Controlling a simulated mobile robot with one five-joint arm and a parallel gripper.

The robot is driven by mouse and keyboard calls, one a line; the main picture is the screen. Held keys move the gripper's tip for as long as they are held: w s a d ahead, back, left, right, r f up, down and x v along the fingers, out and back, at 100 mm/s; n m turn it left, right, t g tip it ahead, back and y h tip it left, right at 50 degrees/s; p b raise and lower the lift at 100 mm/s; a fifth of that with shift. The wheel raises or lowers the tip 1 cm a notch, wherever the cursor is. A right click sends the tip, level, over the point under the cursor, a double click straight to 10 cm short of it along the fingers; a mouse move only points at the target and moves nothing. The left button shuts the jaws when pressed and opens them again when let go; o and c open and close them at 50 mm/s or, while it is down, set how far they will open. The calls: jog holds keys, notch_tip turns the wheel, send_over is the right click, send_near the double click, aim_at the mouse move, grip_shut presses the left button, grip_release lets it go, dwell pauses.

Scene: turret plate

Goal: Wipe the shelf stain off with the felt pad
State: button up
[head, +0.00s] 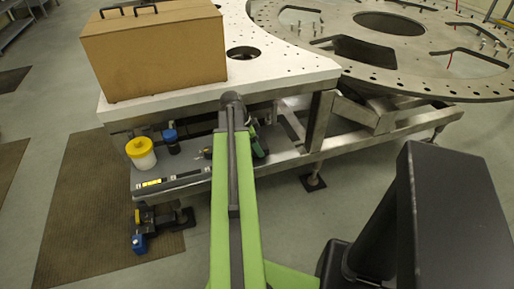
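The shelf (285,157) is a grey board low under the white plate, and part of it is behind my green arm. I cannot make out the stain or the felt pad in this view. My arm reaches forward over the shelf's front edge, with its dark far joint near the plate's edge. My gripper cannot be made out; the arm blocks the view beyond that joint. A white jar with a yellow lid (140,147) and a dark bottle with a blue cap (170,136) stand upright on the shelf's left part.
A cardboard box (155,55) with dark handles stands on the white plate (285,68) above the shelf. A large drilled metal turret ring (430,75) is at the right. A brown mat (80,215) lies on the floor at left. Metal legs and braces stand right of the shelf.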

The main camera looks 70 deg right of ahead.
jog(key=shift+f+b, duration=0.65)
jog(key=shift+f, duration=0.1)
jog(key=shift+w+a+r, duration=0.15)
jog(key=shift+w+a, duration=1.05)
jog(key=shift+w, duration=0.25)
jog(key=shift+w+a, duration=1.05)
jog(key=shift+w, duration=0.2)
jog(key=shift+w+a, duration=0.1)
jog(key=shift+w, duration=0.05)
jog(key=shift+c, duration=1.8)
jog(key=shift+s+d, duration=1.15)
jog(key=shift+s, duration=0.25)
jog(key=shift+s+d, duration=1.2)
jog(key=shift+s, duration=0.25)
